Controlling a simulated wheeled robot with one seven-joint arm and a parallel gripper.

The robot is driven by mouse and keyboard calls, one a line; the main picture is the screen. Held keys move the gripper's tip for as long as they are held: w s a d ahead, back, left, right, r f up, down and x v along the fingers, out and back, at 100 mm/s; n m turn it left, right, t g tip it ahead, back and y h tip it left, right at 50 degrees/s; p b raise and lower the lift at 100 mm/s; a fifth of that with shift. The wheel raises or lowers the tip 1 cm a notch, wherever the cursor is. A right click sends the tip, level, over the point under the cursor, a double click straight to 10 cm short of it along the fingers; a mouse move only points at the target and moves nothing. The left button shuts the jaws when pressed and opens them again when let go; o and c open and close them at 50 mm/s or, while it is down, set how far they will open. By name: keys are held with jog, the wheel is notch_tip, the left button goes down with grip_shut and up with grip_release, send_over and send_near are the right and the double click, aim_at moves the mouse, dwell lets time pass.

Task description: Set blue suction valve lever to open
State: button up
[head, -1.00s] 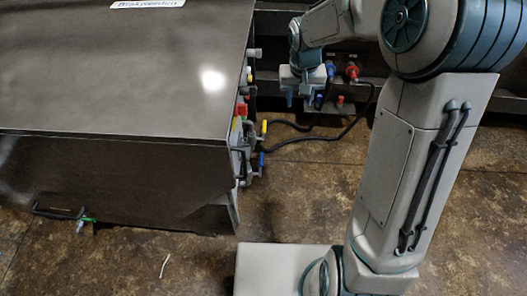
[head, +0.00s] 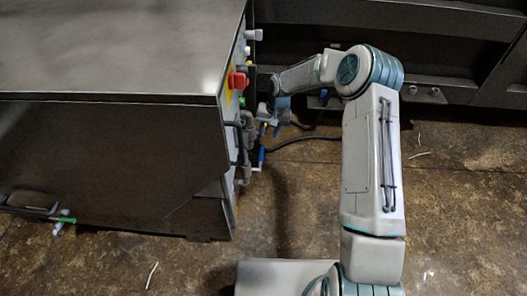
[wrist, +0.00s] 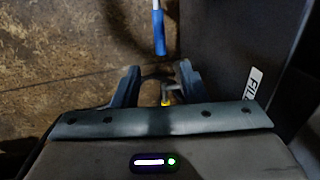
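The blue lever (head: 261,155) sits on pipework low on the right side of the large dark machine. It also shows in the wrist view (wrist: 159,32) at top centre, as a blue bar beyond the fingertips. My gripper (head: 270,127) is beside the machine's panel, just above the blue lever in the head view. In the wrist view, my gripper (wrist: 159,74) has its fingers spread. A metal fitting and a yellow piece (wrist: 166,100) show in the gap. The blue lever appears apart from the fingers. My gripper partly hides the fittings in the head view.
A red knob (head: 237,80) and other controls line the machine's side panel above the pipes. A black hose (head: 303,138) runs across the floor behind my gripper. A dark panel (wrist: 225,50) stands close on the right in the wrist view. Open floor lies below the machine.

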aim_at(263, 151)
jog(key=f+b, duration=0.1)
jog(key=f, duration=0.2)
jog(key=a+f+b, duration=0.1)
jog(key=f, duration=0.3)
jog(key=a+f+b, duration=0.1)
jog(key=f, duration=0.3)
jog(key=shift+a+b, duration=0.1)
jog(key=shift+b, duration=0.2)
jog(key=shift+r, duration=0.1)
grip_shut()
jog(key=shift+w, duration=0.1)
